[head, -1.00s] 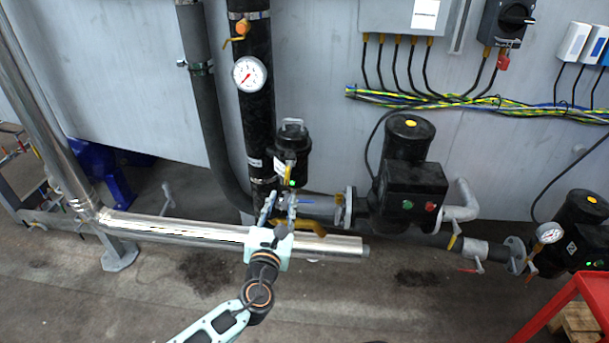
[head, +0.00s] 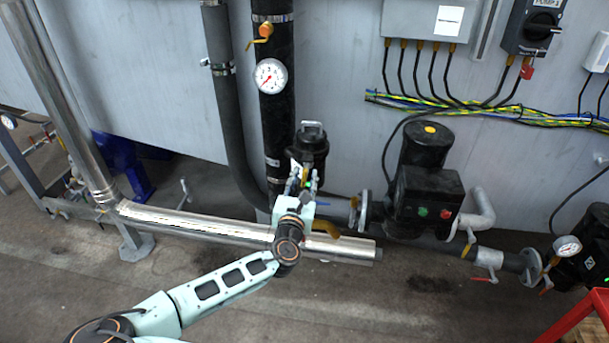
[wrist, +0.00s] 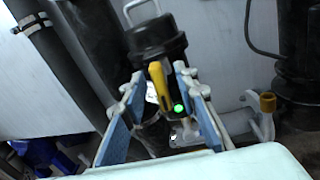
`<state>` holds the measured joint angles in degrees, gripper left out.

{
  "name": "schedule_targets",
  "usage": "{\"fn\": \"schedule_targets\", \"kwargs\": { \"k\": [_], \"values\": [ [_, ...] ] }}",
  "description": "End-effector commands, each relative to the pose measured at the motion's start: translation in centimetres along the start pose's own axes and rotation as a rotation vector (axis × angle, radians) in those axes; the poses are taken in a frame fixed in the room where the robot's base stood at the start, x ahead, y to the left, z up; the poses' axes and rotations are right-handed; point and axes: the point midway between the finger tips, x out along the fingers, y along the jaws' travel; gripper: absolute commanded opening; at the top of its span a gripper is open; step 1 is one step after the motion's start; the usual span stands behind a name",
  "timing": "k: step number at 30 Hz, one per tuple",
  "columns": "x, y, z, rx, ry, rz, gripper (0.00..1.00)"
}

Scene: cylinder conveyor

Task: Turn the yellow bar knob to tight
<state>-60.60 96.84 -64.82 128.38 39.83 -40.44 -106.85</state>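The yellow bar knob (wrist: 158,86) is on the front of a black canister with a wire handle (wrist: 158,38). In the wrist view the bar stands nearly upright, slightly tilted. A green light (wrist: 178,108) glows just below and right of it. My gripper (wrist: 157,80) is open, its two blue-padded fingers on either side of the knob with visible gaps. I cannot tell how deep the fingers reach. In the head view my gripper (head: 303,180) is in front of the canister (head: 310,148) and largely hides the knob.
A shiny horizontal pipe (head: 200,226) runs below my gripper. A yellow lever (head: 325,229) is close beside my wrist. A black pump (head: 425,180) stands to the right, and a dark vertical pipe with a gauge (head: 270,76) to the left. Floor in front is open.

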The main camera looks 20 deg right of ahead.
Motion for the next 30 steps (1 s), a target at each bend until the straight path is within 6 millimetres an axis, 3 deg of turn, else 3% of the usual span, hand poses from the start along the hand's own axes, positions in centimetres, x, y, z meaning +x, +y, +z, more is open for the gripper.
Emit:
{"fn": "schedule_targets", "kwargs": {
  "k": [11,19,30],
  "values": [
    [0.68,0.01,0.01,0.001,0.000,0.000,0.28],
    [0.67,0.01,0.02,0.001,0.000,0.000,0.01],
    [0.66,-0.03,-0.04,0.023,0.000,0.000,0.00]
  ]
}}
